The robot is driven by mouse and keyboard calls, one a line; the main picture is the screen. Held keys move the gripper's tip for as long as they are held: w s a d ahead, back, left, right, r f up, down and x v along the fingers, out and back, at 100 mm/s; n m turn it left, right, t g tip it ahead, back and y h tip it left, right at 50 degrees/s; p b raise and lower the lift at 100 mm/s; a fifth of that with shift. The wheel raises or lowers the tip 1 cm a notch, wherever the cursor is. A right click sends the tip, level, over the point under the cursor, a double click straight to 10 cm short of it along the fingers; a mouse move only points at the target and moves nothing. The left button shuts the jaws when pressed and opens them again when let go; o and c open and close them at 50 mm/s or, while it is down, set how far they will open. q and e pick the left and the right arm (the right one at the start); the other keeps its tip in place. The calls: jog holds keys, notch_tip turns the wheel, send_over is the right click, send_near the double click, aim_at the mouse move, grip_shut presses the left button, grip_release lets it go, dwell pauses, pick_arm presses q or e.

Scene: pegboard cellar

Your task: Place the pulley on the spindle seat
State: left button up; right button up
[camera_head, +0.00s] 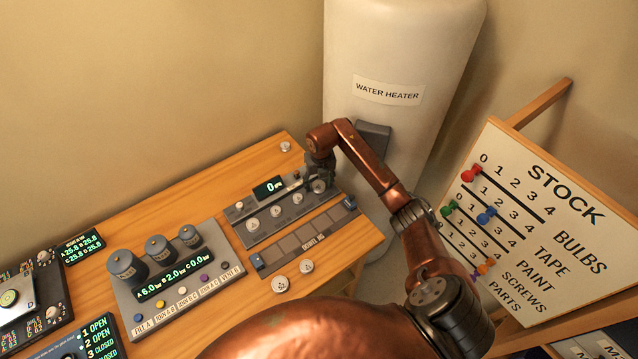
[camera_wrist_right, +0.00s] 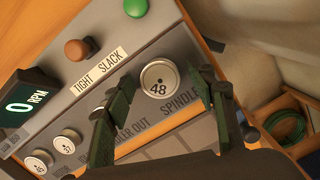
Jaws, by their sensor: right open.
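A silver pulley marked 48 (camera_wrist_right: 159,78) lies on the grey rig panel (camera_wrist_right: 150,35) beside the SPINDLE lettering. It appears to be at the spindle seat, but how fully it sits there is unclear. My right gripper (camera_wrist_right: 165,104) is open, with one dark finger on each side of this pulley. In the head view my right gripper (camera_head: 318,178) is over the far right end of the panel. Smaller discs marked 37 (camera_wrist_right: 67,141) and 46 (camera_wrist_right: 39,162) sit farther along the panel. Another is partly hidden behind a finger. My left gripper is out of view.
A display (camera_head: 269,187) reads 0 RPM. Two loose discs (camera_head: 280,284) lie before the panel. A console with grey cylinders (camera_head: 128,268) stands left on the wooden bench (camera_head: 190,196). The water heater (camera_head: 390,60) and stock board (camera_head: 540,220) flank my right arm.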

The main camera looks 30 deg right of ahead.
aim_at(320, 188)
notch_tip(320, 188, up, 12)
jog(key=s, duration=0.1)
jog(key=shift+s+a, duration=0.2)
jog(key=shift+r, duration=0.1)
dwell(2.2)
